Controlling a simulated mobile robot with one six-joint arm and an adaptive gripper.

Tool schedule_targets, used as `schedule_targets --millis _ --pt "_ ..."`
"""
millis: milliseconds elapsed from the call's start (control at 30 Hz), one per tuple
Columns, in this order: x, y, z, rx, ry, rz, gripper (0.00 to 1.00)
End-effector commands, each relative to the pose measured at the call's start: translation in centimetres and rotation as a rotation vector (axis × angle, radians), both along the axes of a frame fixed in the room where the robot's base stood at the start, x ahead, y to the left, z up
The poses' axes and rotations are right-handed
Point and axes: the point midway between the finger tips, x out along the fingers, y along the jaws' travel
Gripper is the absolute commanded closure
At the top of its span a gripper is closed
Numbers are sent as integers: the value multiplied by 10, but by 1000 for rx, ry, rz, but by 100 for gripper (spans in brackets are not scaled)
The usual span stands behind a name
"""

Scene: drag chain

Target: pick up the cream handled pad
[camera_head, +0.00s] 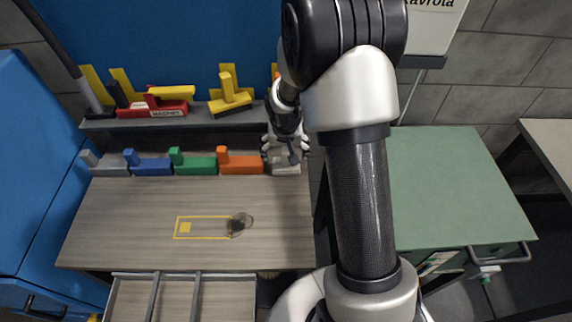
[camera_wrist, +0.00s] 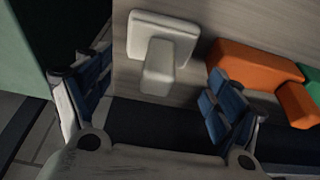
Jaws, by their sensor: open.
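The cream handled pad (camera_wrist: 178,28) lies on the wooden table, with its upright block handle (camera_wrist: 158,68) pointing up toward the wrist camera. In the head view, the pad (camera_head: 286,168) is at the right end of a row of coloured pads and partly hidden by my gripper. My gripper (camera_head: 287,146) is directly over it. In the wrist view, the fingers of my gripper (camera_wrist: 158,82) are spread apart, one on each side of the handle, with visible gaps. Nothing is held. How far the fingertips are above the table is hard to tell.
The orange pad (camera_head: 241,162) sits close on the left, followed by green (camera_head: 194,163), blue (camera_head: 149,163) and grey (camera_head: 107,165) pads. A shelf (camera_head: 200,123) behind holds yellow and red tools. A yellow-outlined rectangle (camera_head: 203,238) marks the otherwise mostly clear table front.

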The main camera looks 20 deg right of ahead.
Motion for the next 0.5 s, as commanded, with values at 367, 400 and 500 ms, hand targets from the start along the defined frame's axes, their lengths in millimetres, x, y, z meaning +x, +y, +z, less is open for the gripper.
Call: schedule_targets --millis 367,400,500 --pt "11 -8 -46 1 2 -1 15" --pt "12 -9 -49 0 2 -1 15" --pt "13 -9 -49 0 0 -1 15"
